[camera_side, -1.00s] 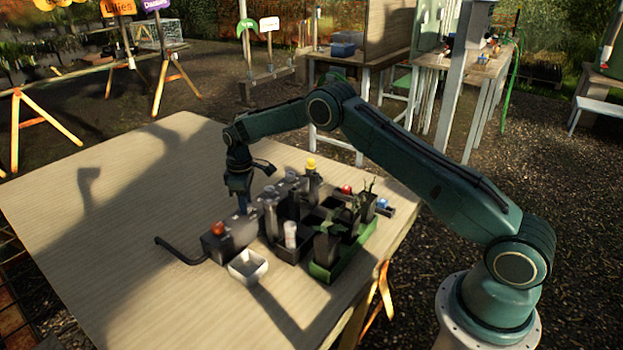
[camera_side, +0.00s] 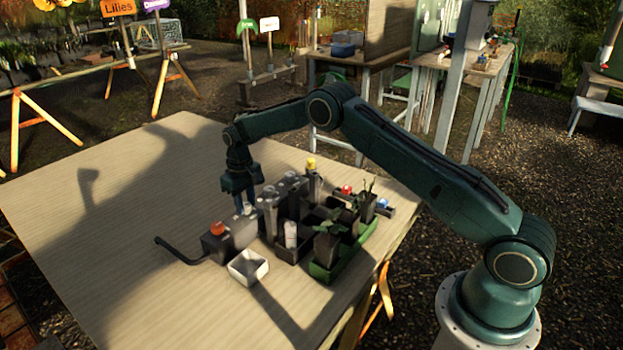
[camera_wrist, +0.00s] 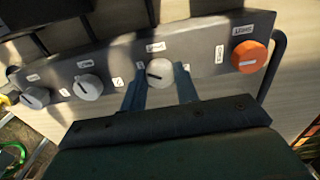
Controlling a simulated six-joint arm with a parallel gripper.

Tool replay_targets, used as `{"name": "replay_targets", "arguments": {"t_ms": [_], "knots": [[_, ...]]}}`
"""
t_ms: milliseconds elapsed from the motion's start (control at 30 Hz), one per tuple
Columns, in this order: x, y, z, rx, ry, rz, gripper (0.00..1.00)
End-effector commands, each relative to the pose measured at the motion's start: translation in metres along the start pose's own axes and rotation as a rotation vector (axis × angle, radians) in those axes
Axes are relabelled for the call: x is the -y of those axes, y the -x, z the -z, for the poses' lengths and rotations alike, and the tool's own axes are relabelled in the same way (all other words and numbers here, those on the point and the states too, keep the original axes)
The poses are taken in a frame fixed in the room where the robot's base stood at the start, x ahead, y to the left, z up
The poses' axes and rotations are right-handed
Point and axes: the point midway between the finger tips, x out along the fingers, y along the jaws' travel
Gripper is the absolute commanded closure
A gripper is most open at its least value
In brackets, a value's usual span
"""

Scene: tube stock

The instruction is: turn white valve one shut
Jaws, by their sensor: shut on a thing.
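A dark valve box (camera_wrist: 212,60) carries a row of pale round knobs with small white labels and one orange knob (camera_wrist: 248,57) at its right end in the wrist view. My gripper (camera_wrist: 160,85) has its two fingers on either side of a white knob (camera_wrist: 160,72), the one nearest the orange knob, and is shut on it. The knob's mark lies roughly across the picture; its label is too blurred to read surely. Two other pale knobs (camera_wrist: 88,86) (camera_wrist: 35,97) sit to the left. In the side view my gripper (camera_side: 246,208) points down at the box (camera_side: 214,246), hiding the held knob.
A white square dish (camera_side: 248,267) stands in front of the box. A black rack (camera_side: 290,256) with tubes and a green tray (camera_side: 318,272) with plants stand to the right. A dark hose (camera_side: 178,252) leaves the box leftward. The table's left part is clear.

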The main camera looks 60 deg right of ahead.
Motion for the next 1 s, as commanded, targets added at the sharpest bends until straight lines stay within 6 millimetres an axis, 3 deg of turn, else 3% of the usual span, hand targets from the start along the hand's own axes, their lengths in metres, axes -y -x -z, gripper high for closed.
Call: {"name": "replay_targets", "arguments": {"t_ms": [1000], "knots": [[0.0001, 0.0021, 0.0013, -0.004, -0.903, 0.001, 0.93]]}}
